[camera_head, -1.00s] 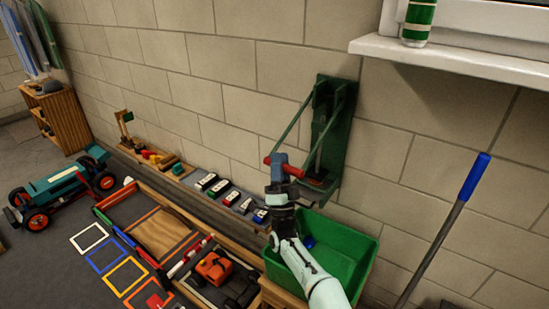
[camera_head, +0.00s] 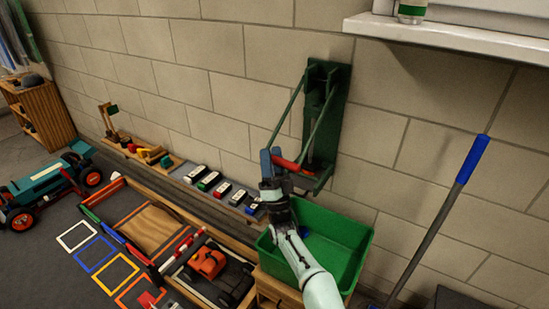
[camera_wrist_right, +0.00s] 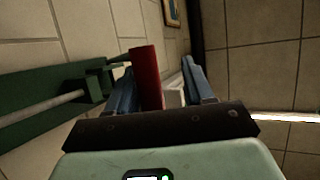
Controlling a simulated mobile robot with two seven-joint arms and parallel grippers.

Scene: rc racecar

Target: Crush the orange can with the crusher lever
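The green crusher (camera_head: 325,120) is mounted on the block wall, with long side arms leading down to a red lever handle (camera_head: 290,165). My right gripper (camera_head: 270,167) is at the left end of this handle. In the right wrist view, the red handle (camera_wrist_right: 147,78) stands between the blue fingers of the right gripper (camera_wrist_right: 160,88), close to the left finger, with a gap to the right finger. The gripper looks open around it. I cannot make out an orange can; the handle and gripper partly cover the crusher's lower part. My left gripper is not in view.
A green bin (camera_head: 345,240) stands below the crusher. A blue-handled pole (camera_head: 440,215) leans at the right. A green and white can (camera_head: 411,10) stands on the window sill (camera_head: 450,40). Small cars, trays and a teal racecar (camera_head: 45,185) fill the left.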

